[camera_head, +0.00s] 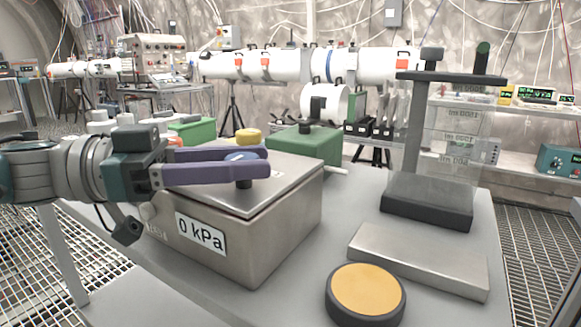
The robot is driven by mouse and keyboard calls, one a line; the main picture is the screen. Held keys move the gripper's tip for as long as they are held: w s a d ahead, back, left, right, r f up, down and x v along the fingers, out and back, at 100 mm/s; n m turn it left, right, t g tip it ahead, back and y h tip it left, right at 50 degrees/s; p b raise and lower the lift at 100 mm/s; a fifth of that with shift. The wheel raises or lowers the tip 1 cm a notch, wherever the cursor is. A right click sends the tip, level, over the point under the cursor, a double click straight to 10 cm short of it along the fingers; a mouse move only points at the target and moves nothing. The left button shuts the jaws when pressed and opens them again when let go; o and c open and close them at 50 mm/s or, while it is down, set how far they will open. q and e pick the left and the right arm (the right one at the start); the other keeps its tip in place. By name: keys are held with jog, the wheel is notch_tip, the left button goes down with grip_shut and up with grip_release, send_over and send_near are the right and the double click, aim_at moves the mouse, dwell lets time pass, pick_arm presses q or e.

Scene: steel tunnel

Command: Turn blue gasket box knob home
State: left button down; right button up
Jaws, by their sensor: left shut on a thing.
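A steel box (270,235) with a "0 kPa" label stands on the grey table, its flat lid (290,174) on top. My left gripper (252,164) reaches in from the left over the lid, with its two purple fingers nearly level. The fingers are shut on the box's knob; a dark stub of the knob (244,184) shows under them and a small blue patch shows between them. The fingers hide most of the knob, so its turn angle cannot be read. No gasket can be made out. My right gripper is not in view.
Behind the box are a yellow knob (248,137) and a green box (318,146) with a black knob. To the right stand a dark stand (425,205), a flat metal block (418,262) and an orange-topped round pad (366,290). Table space between box and block is clear.

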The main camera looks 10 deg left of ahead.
pick_arm(q)
jog(key=shift+f, duration=0.15)
jog(key=shift+c, duration=2.1)
grip_release()
jog(key=v, duration=1)
jog(key=shift+d, duration=0.1)
